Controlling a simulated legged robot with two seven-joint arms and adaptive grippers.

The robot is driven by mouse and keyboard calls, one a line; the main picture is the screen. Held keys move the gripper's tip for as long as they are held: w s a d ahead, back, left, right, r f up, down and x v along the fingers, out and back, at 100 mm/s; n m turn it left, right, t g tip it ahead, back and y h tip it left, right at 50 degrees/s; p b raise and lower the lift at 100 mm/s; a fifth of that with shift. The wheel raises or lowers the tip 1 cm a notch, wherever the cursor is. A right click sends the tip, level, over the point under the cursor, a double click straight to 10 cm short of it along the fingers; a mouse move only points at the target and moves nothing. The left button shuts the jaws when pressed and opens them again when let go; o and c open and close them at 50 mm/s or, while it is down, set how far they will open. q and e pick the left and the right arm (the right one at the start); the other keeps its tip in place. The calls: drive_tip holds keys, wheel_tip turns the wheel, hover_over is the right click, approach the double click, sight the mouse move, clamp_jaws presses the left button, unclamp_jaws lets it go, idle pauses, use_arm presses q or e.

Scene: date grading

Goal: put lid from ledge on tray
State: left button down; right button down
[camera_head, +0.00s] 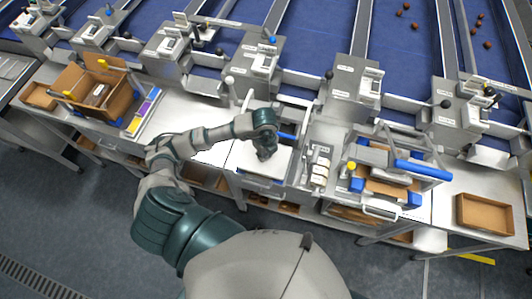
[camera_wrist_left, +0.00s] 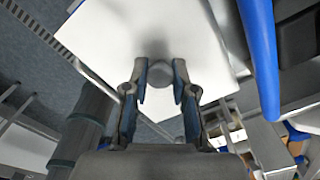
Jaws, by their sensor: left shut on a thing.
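My left gripper (camera_head: 264,152) reaches in from the left to the middle of the bench and is shut on the white lid. The lid (camera_head: 243,158) is a flat, pale square plate under the gripper near the bench's front edge. In the left wrist view my fingers (camera_wrist_left: 160,78) stand on both sides of a round grey knob, with the white plate of the lid (camera_wrist_left: 110,35) beyond. I cannot tell whether the lid touches anything below it. I cannot clearly make out the tray or the ledge. My right gripper is not in view.
A metal frame with a blue bar (camera_head: 422,170) stands to the right, and slim containers (camera_head: 320,168) stand between it and the lid. A cardboard box (camera_head: 119,101) is at the left and a shallow brown box (camera_head: 484,214) at the far right. Blue belts (camera_head: 405,45) run behind.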

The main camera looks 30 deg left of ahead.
use_arm(q)
drive_tip(key=shift+a, duration=0.55)
drive_tip(key=shift+a+f, duration=0.15)
drive_tip(key=shift+d+f, duration=0.15)
drive_tip(key=shift+d, duration=0.3)
drive_tip(key=shift+a+f+b, duration=0.1)
drive_tip(key=shift+f+b, duration=0.1)
drive_tip(key=shift+b, duration=0.1)
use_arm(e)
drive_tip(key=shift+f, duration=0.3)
use_arm(q)
drive_tip(key=shift+a+f, duration=0.2)
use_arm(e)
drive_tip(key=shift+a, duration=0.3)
